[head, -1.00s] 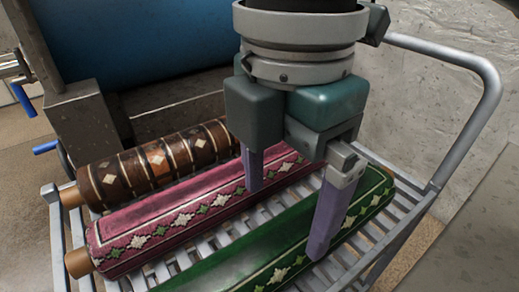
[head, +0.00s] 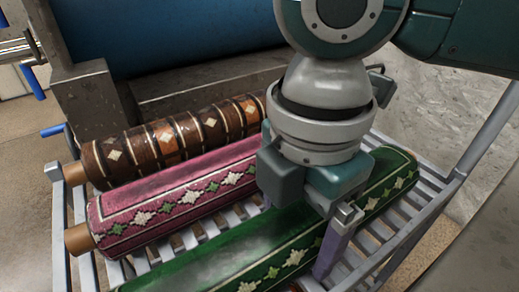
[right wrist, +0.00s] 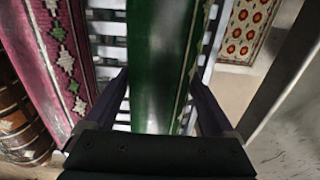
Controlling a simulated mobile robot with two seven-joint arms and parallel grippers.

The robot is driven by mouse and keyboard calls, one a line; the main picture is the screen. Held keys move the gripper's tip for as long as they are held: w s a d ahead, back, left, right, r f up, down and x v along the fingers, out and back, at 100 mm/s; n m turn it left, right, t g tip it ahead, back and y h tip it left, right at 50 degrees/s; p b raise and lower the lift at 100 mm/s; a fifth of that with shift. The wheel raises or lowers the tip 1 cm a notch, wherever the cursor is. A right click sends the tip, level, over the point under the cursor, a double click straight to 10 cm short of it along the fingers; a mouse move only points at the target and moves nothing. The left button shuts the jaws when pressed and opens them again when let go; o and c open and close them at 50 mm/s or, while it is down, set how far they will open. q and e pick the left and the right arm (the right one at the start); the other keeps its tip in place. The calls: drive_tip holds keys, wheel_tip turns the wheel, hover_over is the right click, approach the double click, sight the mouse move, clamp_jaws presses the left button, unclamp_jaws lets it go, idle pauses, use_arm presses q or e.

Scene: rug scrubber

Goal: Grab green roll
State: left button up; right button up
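The green roll (head: 228,254) with a white diamond border lies on the slatted cart nearest me in the head view. It also runs up the middle of the right wrist view (right wrist: 158,60). My right gripper (head: 300,235) is down over the roll, pointing downward. In the right wrist view its two purple fingers (right wrist: 160,100) stand apart, one on each side of the roll, with a gap showing at the left finger. The far finger is mostly hidden behind the roll in the head view. My left gripper is not in view.
A pink roll (head: 175,203) lies beside the green one, and a brown roll (head: 165,145) beyond it. The grey slatted cart (head: 400,215) has a raised tube handle at right. Another patterned rug (right wrist: 247,30) shows in the wrist view.

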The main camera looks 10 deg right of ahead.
clamp_jaws()
drive_tip(key=shift+r, duration=0.1)
idle(0.4)
